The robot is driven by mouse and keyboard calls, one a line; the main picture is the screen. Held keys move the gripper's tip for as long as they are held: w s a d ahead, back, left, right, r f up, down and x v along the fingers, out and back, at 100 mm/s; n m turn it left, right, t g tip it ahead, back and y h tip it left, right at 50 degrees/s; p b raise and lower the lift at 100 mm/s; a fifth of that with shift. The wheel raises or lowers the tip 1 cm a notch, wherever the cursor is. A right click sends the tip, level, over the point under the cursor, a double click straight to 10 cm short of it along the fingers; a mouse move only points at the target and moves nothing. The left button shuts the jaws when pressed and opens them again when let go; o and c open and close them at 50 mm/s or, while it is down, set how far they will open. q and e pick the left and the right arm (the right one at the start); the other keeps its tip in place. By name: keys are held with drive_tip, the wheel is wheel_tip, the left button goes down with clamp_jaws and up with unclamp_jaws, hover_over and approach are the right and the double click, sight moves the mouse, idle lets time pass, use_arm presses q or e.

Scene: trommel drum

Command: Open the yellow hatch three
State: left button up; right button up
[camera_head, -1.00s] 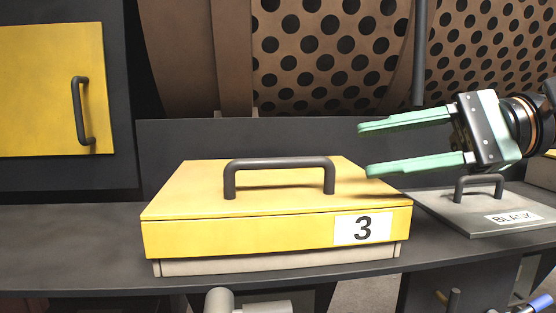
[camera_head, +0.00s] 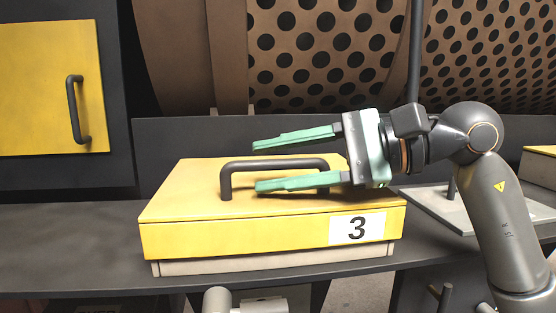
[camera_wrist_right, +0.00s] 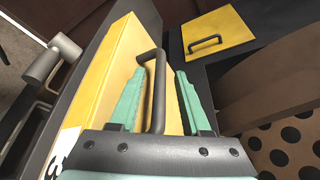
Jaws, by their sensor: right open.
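The yellow hatch three (camera_head: 190,203) is shut on its grey base in the head view, with a white "3" label at its front right. Its dark bar handle (camera_head: 232,167) stands on the lid. My right gripper (camera_head: 255,166) is open, its green fingers pointing left over the lid. In the right wrist view the handle (camera_wrist_right: 158,90) lies between the two open fingers (camera_wrist_right: 158,82), the fingers apart from it. In the head view the near finger passes in front of the handle bar. My left gripper is not in view.
A yellow door (camera_head: 50,90) with a handle is on the left panel. A perforated brown drum (camera_head: 320,60) is behind. A grey blank plate (camera_head: 425,200) lies to the right, partly behind my right arm. A grey cylinder-shaped part (camera_head: 217,300) is below the front edge.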

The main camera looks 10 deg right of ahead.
drive_tip(key=shift+c, duration=0.3)
clamp_jaws()
idle(1.1)
